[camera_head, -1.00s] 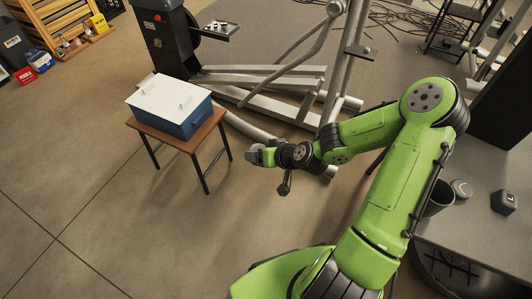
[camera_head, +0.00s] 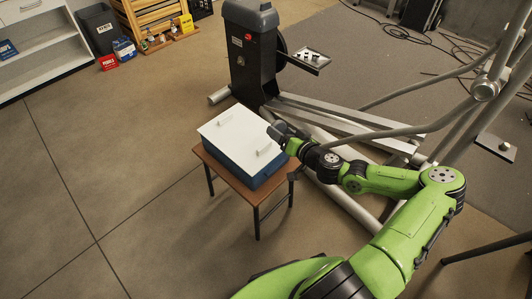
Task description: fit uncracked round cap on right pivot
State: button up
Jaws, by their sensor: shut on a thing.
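My gripper (camera_head: 279,131) is dark grey and appears in front of the right end of a white bin lid in the picture. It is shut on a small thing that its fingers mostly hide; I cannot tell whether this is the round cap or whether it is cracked. The elliptical machine (camera_head: 250,52) stands behind, with a dark upright housing and grey metal rails. A round joint (camera_head: 486,88) shows on its arm linkage at the right; I cannot tell whether it is the right pivot.
A blue bin with a white lid (camera_head: 232,127) sits on a small brown table (camera_head: 216,168). A tray (camera_head: 309,61) with small parts juts from the machine. A pedal (camera_head: 492,147) carries a small pale thing. Cables lie behind.

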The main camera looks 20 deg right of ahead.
jog(key=s+d+r+m+t+h, duration=0.1)
jog(key=d+r+m+h, duration=0.35)
jog(key=d, duration=0.75)
jog(key=d+r+m+t+h, duration=0.1)
jog(key=d+r+m+h, duration=0.35)
jog(key=d, duration=0.75)
jog(key=s+d+r+m+g+h, duration=0.2)
jog(key=s+d+r+g+h, duration=0.1)
jog(key=s+d, duration=0.4)
jog(key=s+d+r+m+g+h, duration=0.3)
jog(key=s+d+h, duration=0.2)
jog(key=s+d, duration=0.2)
jog(key=s+d+r+m+g+h+b, duration=0.1)
jog(key=s+d+r+m+g+h, duration=0.1)
jog(key=s+d, duration=0.5)
jog(key=shift+d+r+m+g+h, duration=0.55)
jog(key=shift+r+h, duration=0.3)
jog(key=shift+h, duration=0.55)
jog(key=o, duration=0.5)
jog(key=shift+a, duration=0.15)
jog(key=shift+c, duration=0.2)
jog(key=c, duration=0.8)
jog(key=shift+r, duration=0.1)
jog(key=shift+w+d, duration=0.25)
jog(key=shift+d, duration=0.3)
